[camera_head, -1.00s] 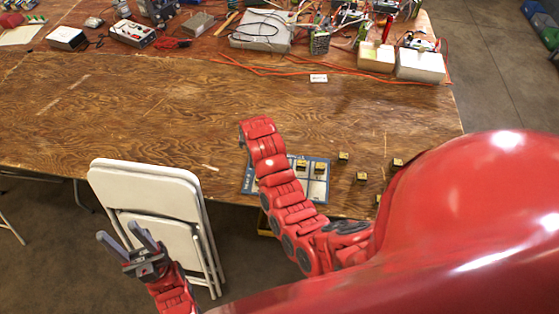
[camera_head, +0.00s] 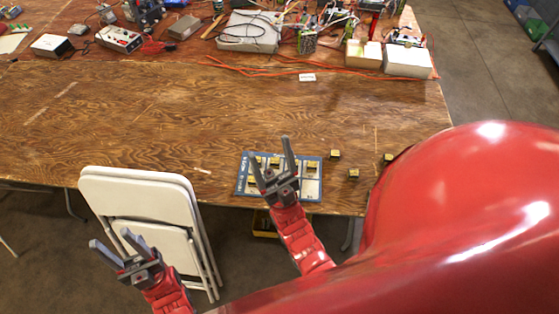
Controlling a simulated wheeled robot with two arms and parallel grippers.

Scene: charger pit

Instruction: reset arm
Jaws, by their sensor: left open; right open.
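My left gripper (camera_head: 118,247) is at the lower left, open and empty, in front of the white folding chair. My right gripper (camera_head: 272,164) is open, with its fingers pointing up the picture, and nothing shows between them. It overlaps a blue and white board (camera_head: 243,187) at the table's near edge and hides part of it. I cannot tell how high it is above the board. Small black and gold blocks sit on the board. More such blocks lie to its right, one of them here (camera_head: 335,154).
A wooden table (camera_head: 150,120) fills the middle, mostly bare. Boxes, cables and a grey device (camera_head: 250,31) crowd its far side. A white folding chair (camera_head: 140,195) stands at the near left edge. A yellow box (camera_head: 264,223) is below the table edge.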

